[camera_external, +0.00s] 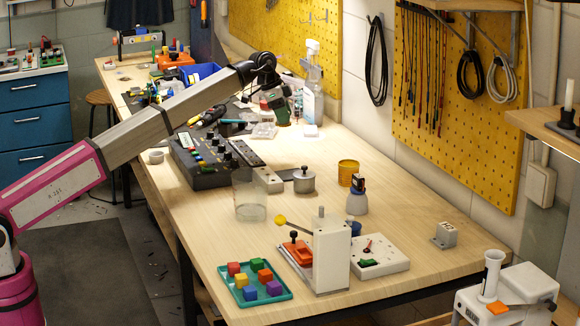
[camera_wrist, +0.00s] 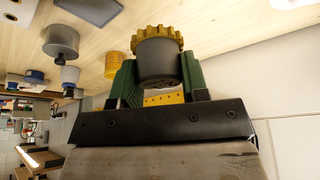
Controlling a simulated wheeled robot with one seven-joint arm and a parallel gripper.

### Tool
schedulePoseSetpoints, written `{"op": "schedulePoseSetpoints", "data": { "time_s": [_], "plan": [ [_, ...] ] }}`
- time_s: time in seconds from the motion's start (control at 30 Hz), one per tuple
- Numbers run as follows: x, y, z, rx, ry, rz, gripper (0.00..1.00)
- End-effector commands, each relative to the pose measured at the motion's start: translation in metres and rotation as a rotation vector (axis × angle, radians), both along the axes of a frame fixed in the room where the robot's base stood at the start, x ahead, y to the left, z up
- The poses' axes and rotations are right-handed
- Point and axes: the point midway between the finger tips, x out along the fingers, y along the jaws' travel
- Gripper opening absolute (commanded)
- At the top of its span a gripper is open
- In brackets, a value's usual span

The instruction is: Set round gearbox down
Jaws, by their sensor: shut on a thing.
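The round gearbox (camera_wrist: 157,60), a dark grey round body with a yellow toothed rim, is between the green fingers of my gripper (camera_wrist: 156,80) in the wrist view. The fingers are shut on its sides. In the external view my gripper (camera_external: 282,112) is over the far part of the wooden bench (camera_external: 400,215), near the wall. The gearbox is too small and cluttered around to make out there. I cannot tell whether it touches the bench top.
A clear spray bottle (camera_external: 312,75) stands near my gripper. A dark control box (camera_external: 205,165), a lidded metal pot (camera_external: 303,180) and a yellow tin (camera_external: 347,172) stand closer to the camera. A teal tray (camera_external: 255,292) holds colored cubes. The bench's right part is mostly clear.

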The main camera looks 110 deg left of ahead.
Motion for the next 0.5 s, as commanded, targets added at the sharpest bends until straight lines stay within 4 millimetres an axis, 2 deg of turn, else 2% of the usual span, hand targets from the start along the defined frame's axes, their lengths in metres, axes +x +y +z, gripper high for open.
{"op": "schedulePoseSetpoints", "data": {
  "time_s": [0.17,0.5],
  "plan": [
    [0.009,-0.001,-0.014,0.000,0.000,-0.001,0.12],
    [0.074,-0.007,-0.052,0.000,0.001,-0.002,0.12]
  ]
}}
